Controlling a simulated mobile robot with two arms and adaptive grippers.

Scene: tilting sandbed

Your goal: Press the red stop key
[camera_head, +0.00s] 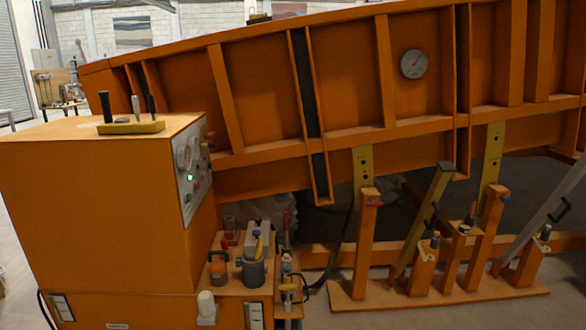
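An orange control cabinet (100,220) stands at the left. Its narrow grey panel (187,205) is on the right-hand side face, seen at a steep angle. The panel carries a round gauge (184,157) and a small lit green light (189,178). A small red part (210,135) shows near the panel's upper far edge; it is too small to tell whether it is the stop key. Neither of my grippers is in view.
A yellow block with upright levers (131,127) sits on the cabinet top. A big tilted orange sandbed (260,90) with a dial (413,63) fills the back. Orange support posts (368,240) stand at the right. A low shelf (225,283) beside the cabinet holds cans and tools.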

